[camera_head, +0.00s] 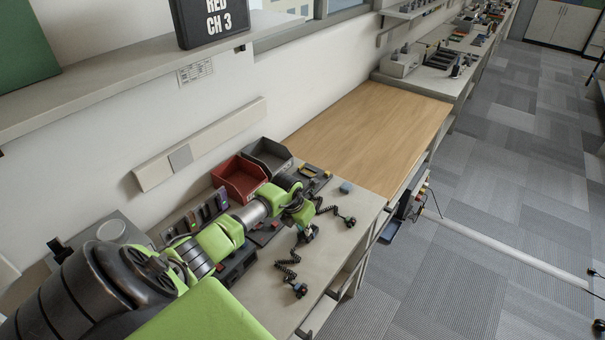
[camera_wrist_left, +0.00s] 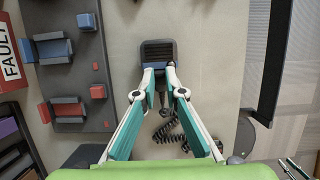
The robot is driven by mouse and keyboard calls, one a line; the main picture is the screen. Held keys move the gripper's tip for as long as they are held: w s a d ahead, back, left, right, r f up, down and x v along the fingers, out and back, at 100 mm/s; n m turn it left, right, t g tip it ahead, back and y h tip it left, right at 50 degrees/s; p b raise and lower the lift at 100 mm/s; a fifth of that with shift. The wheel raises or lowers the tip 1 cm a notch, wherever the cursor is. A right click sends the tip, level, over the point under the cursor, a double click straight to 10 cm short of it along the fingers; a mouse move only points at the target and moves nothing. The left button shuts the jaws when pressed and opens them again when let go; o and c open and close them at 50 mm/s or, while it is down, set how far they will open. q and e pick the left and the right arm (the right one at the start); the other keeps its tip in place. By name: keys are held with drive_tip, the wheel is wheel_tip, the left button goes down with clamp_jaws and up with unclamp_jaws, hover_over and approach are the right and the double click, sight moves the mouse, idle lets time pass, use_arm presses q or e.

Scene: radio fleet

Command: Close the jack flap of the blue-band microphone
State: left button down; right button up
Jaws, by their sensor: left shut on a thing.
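The blue-band microphone (camera_wrist_left: 157,50) is dark, with a slatted front and a blue band, in the left wrist view. It lies on the pale bench top with its coiled cord (camera_wrist_left: 168,132) trailing toward my gripper. My left gripper (camera_wrist_left: 159,76) comes at its near end, the fingertips closed in on its sides at the blue band. In the head view my left gripper (camera_head: 304,222) is over the bench by a dark microphone. The jack flap is too small and covered by the fingers to tell its state.
Other dark microphones (camera_head: 299,290) with coiled cords lie on the bench, one (camera_head: 350,221) near its right edge. A red bin (camera_head: 240,178) and a grey bin (camera_head: 268,156) stand against the wall. A wooden surface (camera_head: 370,130) beyond is clear.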

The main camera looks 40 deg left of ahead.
use_arm(q)
drive_tip(key=shift+w+f+g+b, duration=0.15)
drive_tip(key=shift+f+g+b, duration=0.05)
drive_tip(key=shift+g+b, duration=0.65)
drive_tip(key=c, duration=2.1)
unclamp_jaws()
drive_tip(key=shift+w, duration=0.1)
